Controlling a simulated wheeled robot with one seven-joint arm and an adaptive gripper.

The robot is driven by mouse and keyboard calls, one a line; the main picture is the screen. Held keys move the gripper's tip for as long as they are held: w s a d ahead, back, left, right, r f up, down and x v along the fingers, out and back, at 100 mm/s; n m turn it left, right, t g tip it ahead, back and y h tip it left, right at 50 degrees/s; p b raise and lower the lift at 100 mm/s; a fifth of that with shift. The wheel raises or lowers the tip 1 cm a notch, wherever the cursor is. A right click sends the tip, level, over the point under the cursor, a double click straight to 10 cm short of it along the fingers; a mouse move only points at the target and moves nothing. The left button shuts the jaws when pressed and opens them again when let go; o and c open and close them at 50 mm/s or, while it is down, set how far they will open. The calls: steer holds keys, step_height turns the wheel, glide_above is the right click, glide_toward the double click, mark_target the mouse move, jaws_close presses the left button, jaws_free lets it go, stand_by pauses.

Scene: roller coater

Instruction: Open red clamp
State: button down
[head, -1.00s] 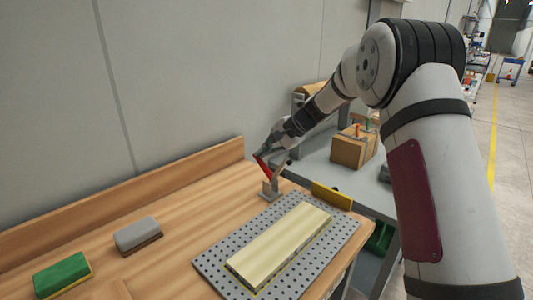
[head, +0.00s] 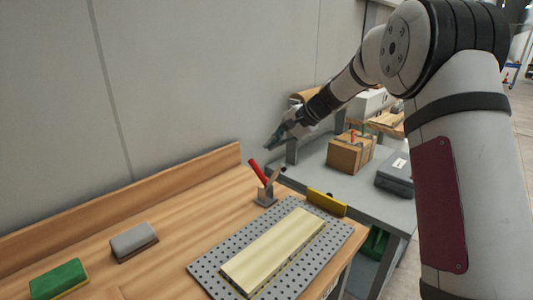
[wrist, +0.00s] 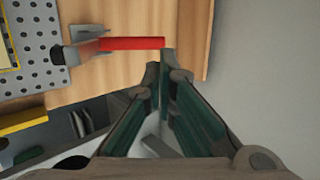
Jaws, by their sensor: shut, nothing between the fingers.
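The red clamp stands on the wooden bench at the back corner of the perforated plate; its red handle (head: 258,172) tilts up and left toward the wall. Its grey metal body (head: 265,195) is upright, and a short arm with a dark tip points up and right, clear of the board. My gripper (head: 269,147) is above and behind the handle, apart from it, shut and empty. In the wrist view, the fingertips (wrist: 162,62) appear just below the free end of the red handle (wrist: 132,43), and the dark clamp tip shows at the left.
A pale board (head: 275,245) lies on the perforated plate (head: 208,272). A yellow block (head: 326,203) stands at the plate's far edge. Grey (head: 133,240) and green (head: 58,279) blocks lie at left. The wall is close behind; a grey table with a cardboard box (head: 350,154) stands beyond.

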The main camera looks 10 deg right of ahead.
steer(key=v, duration=0.6)
steer(key=shift+w+r, duration=0.1)
steer(key=shift+w, duration=0.05)
steer(key=s+a+r+n+h, duration=0.1)
steer(key=s+r, duration=0.1)
steer(key=s, duration=0.4)
steer(key=s+a+r+n+h, duration=0.1)
steer(key=s+a+r+n, duration=0.15)
steer(key=s, duration=0.45)
steer(key=s+d+f+n+h, duration=0.1)
steer(key=s+f+n+h, duration=0.1)
steer(key=s, duration=1.4)
steer(key=s+d+f+n+g+h, duration=0.1)
steer(key=s+d+f+n+h, duration=0.1)
steer(key=s, duration=1.4)
steer(key=shift+d+f+n+h, duration=0.25)
steer(key=shift+f+n+h, duration=0.2)
steer(key=shift+n, duration=0.7)
steer(key=shift+s, duration=0.1)
